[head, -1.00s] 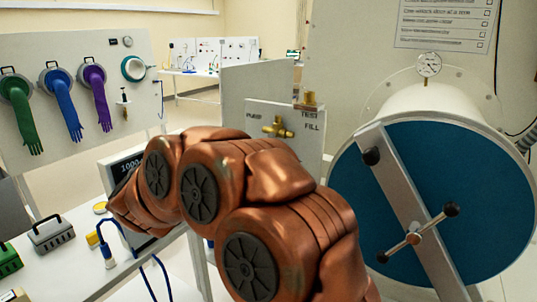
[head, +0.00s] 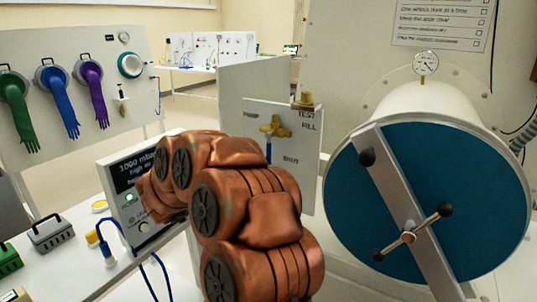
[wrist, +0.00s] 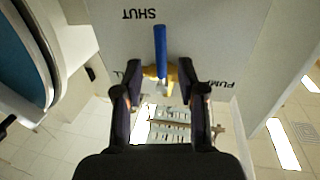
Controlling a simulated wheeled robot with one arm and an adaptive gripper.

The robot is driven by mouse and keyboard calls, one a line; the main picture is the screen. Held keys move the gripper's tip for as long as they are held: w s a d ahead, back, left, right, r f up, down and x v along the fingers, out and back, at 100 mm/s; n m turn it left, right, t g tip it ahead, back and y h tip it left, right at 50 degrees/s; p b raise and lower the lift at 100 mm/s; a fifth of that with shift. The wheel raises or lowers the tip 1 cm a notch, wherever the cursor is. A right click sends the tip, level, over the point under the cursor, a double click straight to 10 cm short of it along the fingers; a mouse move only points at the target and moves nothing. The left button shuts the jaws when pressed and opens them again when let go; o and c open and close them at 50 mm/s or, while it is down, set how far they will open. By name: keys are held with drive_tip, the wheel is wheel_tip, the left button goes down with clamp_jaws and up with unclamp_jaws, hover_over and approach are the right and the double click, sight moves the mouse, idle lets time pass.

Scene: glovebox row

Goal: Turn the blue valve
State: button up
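The blue valve shows in the wrist view as a blue lever (wrist: 160,50) on a brass body (wrist: 173,76), mounted on a grey panel. The lever points toward the word SHUT, which appears upside down there. In the head view the brass body (head: 273,127) sits on the panel, with part of the blue lever (head: 268,152) hanging down from it. My gripper (wrist: 160,72) is open, its fingertips on either side of the brass body as seen in the wrist view. I cannot tell whether they touch it. In the head view my gripper is hidden behind my arm.
A large round blue door (head: 350,205) with a crossbar and handle stands at the right, below a gauge (head: 426,63). A pressure display (head: 133,172) stands on the left bench. Green, blue and purple gloves (head: 95,98) hang on the left panel.

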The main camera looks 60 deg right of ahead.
sight(268, 155)
drive_tip(key=shift+s+d+p, duration=0.25)
drive_tip(key=shift+d+p, duration=0.1)
drive_tip(key=shift+d, duration=1.15)
drive_tip(key=shift+s+d+p, duration=0.2)
drive_tip(key=shift+d+p, duration=0.15)
drive_tip(key=shift+d, duration=1.15)
clamp_jaws()
